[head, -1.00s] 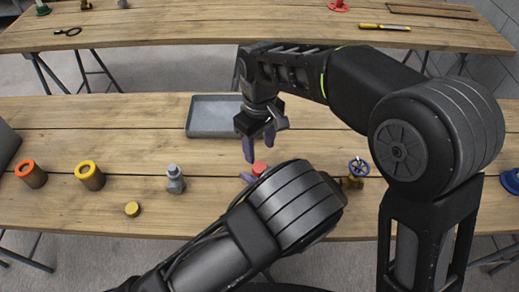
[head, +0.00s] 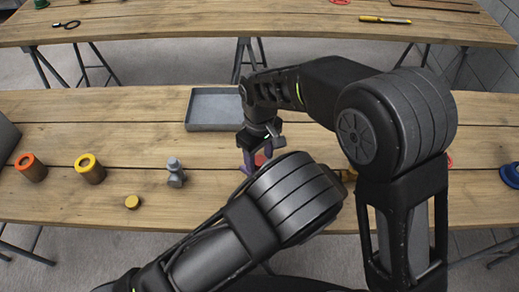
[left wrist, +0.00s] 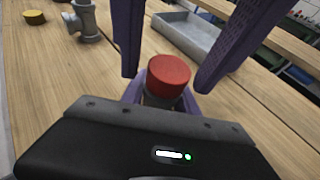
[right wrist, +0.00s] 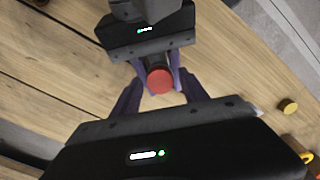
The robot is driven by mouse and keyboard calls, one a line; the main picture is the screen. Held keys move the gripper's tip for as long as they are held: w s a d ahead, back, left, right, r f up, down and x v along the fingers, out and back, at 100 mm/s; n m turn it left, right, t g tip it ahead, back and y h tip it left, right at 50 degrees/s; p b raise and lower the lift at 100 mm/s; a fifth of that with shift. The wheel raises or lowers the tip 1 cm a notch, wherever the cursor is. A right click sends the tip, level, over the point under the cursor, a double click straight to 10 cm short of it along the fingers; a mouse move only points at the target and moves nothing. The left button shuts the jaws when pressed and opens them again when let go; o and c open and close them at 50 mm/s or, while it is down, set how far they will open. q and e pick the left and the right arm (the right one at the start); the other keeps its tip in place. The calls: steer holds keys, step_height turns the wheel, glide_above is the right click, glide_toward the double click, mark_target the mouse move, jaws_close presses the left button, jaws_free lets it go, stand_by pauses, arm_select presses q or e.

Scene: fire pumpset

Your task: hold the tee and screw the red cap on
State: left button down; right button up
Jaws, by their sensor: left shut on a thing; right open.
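The red cap (left wrist: 168,75) sits on top of a grey tee (left wrist: 158,101), mostly hidden beneath it; I cannot tell whether the threads are engaged. In the head view only a little of the cap (head: 260,159) shows. My left gripper (left wrist: 163,97) is shut on the tee, its purple fingers below the cap; my left arm hides it in the head view. My right gripper (right wrist: 157,98) is open above the cap, its purple fingers on either side. The red cap (right wrist: 160,81) shows between them in the right wrist view, with gaps at its sides.
A grey tray (head: 213,125) lies behind the grippers. To the left stand a grey pipe fitting (head: 175,173), a small yellow cap (head: 132,202), a yellow-topped cylinder (head: 91,169) and an orange-topped cylinder (head: 31,168). A blue part (head: 510,176) lies at the right edge.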

steer(key=shift+f, duration=0.1)
steer(key=shift+c, duration=0.4)
jaws_close()
steer(key=shift+m, duration=0.9)
steer(key=shift+o, duration=1.3)
jaws_free()
step_height(320, 180, up, 12)
